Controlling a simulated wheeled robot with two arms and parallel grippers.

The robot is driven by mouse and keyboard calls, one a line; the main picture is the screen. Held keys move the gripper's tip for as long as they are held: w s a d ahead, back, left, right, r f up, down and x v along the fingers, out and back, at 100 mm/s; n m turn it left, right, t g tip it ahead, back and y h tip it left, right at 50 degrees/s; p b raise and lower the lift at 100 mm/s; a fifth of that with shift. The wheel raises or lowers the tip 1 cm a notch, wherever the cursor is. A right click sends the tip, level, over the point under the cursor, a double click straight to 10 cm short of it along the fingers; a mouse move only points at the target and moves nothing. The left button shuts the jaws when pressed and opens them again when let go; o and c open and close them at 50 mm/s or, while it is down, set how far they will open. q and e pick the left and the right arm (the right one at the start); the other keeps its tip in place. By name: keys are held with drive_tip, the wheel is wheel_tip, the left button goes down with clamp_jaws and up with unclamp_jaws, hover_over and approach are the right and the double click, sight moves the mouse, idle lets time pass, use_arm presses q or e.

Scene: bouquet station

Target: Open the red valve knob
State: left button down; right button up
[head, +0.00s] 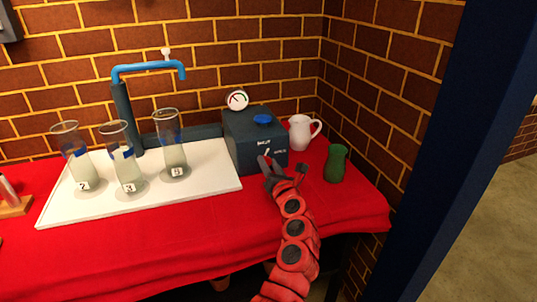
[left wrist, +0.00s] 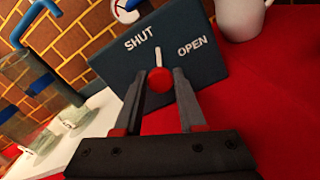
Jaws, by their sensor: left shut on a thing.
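The red valve knob (left wrist: 159,80) is on the front of a dark blue-grey box (head: 241,133), below the labels SHUT and OPEN. A white pointer (left wrist: 158,57) above the knob stands nearly upright, between the two labels. My left gripper (head: 270,163) is at the box front, its two fingers on either side of the knob and shut on it. My right gripper is not in view.
A blue knob (head: 262,119) and a gauge (head: 237,100) are on or behind the box top. A white pitcher (head: 301,131) and green vase (head: 337,163) stand to the right. Several glass vases stand on the white tray (head: 215,185) at left.

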use_arm(q)
drive_tip(key=m+p, duration=0.8)
drive_tip(key=shift+d+r+p, duration=0.1)
drive_tip(key=shift+r+p, duration=0.05)
drive_tip(key=shift+p, duration=0.2)
drive_tip(key=m+p, duration=0.2)
drive_tip(key=m, duration=0.1)
drive_tip(key=shift+m+p, duration=0.4)
drive_tip(key=shift+f+m+p, duration=0.3)
drive_tip(key=shift+m+p, duration=0.05)
drive_tip(key=shift+m, duration=0.25)
drive_tip(key=c, duration=0.5)
unclamp_jaws()
drive_tip(key=shift+s, duration=0.1)
